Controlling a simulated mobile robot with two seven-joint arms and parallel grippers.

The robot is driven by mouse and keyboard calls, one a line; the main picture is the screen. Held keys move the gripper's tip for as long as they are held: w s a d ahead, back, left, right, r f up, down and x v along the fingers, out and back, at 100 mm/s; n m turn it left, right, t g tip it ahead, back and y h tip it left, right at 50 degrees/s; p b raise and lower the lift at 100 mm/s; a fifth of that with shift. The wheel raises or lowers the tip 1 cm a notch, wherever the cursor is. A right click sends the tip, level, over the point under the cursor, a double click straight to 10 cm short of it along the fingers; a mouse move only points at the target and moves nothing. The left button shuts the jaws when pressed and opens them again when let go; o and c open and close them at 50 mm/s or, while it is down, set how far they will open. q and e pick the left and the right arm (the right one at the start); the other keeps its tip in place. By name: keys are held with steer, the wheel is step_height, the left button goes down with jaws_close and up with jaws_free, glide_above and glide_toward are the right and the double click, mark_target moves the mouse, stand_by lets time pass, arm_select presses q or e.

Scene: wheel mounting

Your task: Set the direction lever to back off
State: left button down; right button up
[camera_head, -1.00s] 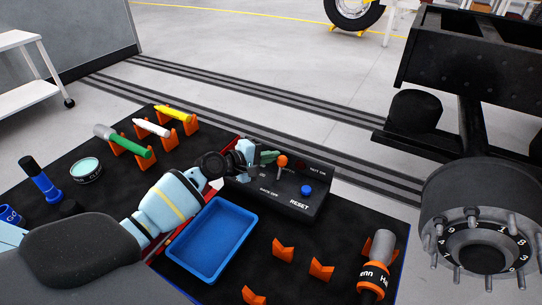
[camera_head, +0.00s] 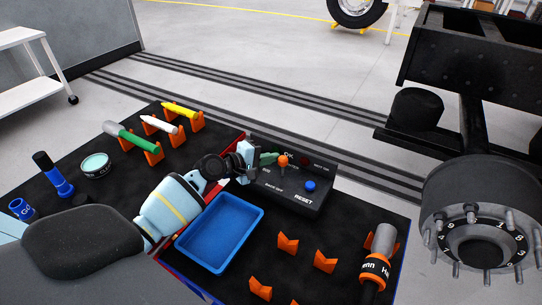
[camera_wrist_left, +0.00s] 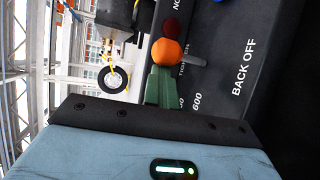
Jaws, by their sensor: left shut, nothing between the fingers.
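The direction lever has an orange ball knob (camera_head: 282,161) and stands on the black control box (camera_head: 322,190) at the back of the table. In the left wrist view the orange knob (camera_wrist_left: 167,51) is right at the tip of my left gripper (camera_wrist_left: 158,84), whose green fingers are shut and empty. My right gripper is not in view.
A blue reset button (camera_head: 310,186) is on the box. A blue tray (camera_head: 257,230) lies in front, with orange holders (camera_head: 325,262) and an orange-banded tool (camera_head: 377,265) to its right. The wheel hub (camera_head: 478,215) with studs stands at the right.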

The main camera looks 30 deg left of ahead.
arm_select(q)
steer(key=shift+s+d+f, duration=0.2)
steer(key=shift+s+f, duration=0.05)
steer(key=shift+s, duration=0.35)
steer(key=shift+s+a, duration=0.1)
steer(key=v, duration=0.7)
steer(key=shift+s+a, duration=0.2)
steer(key=shift+a, duration=0.05)
steer(key=shift+r, duration=0.2)
